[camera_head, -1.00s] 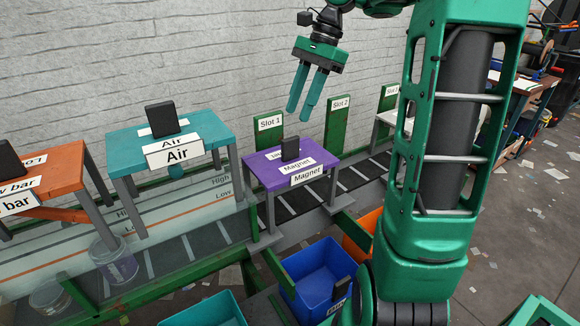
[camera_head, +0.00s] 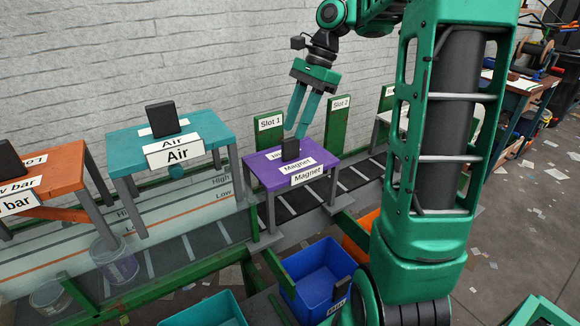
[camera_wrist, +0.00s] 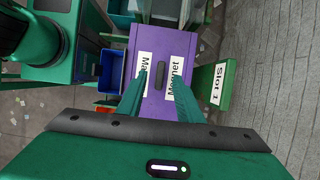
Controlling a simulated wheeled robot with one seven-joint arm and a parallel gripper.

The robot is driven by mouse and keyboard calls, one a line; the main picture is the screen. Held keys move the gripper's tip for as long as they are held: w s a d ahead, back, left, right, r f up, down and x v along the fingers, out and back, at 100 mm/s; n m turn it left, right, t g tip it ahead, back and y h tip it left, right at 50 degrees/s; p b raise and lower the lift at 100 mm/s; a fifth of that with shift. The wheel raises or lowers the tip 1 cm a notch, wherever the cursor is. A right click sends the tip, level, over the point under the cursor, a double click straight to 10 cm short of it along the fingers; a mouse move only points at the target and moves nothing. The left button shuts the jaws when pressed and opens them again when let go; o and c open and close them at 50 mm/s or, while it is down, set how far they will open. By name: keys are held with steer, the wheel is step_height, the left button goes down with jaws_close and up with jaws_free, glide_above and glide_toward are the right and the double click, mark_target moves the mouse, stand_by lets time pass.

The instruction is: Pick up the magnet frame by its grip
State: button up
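The magnet frame (camera_head: 264,171) is a purple table-like frame on grey legs with white "Magnet" labels, standing over the belt in front of Slot 1. Its grip (camera_head: 290,149) is a small upright black block on top. My gripper (camera_head: 296,132) is open and empty, its teal fingers pointing down just above the grip. In the wrist view the purple top (camera_wrist: 158,107) lies below, and the black grip (camera_wrist: 159,77) shows between the two parted fingertips (camera_wrist: 158,74). The fingers do not appear to touch it.
The teal Air frame (camera_head: 200,125) and an orange bar frame (camera_head: 68,160) stand to the left along the belt. Green Slot 1 (camera_head: 270,124) and Slot 2 (camera_head: 337,125) posts stand behind. A blue bin (camera_head: 318,268) sits in front below.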

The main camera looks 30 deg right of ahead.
mark_target(291, 138)
steer(key=shift+x, duration=2.5)
steer(key=shift+w+d, duration=0.1)
jaws_close()
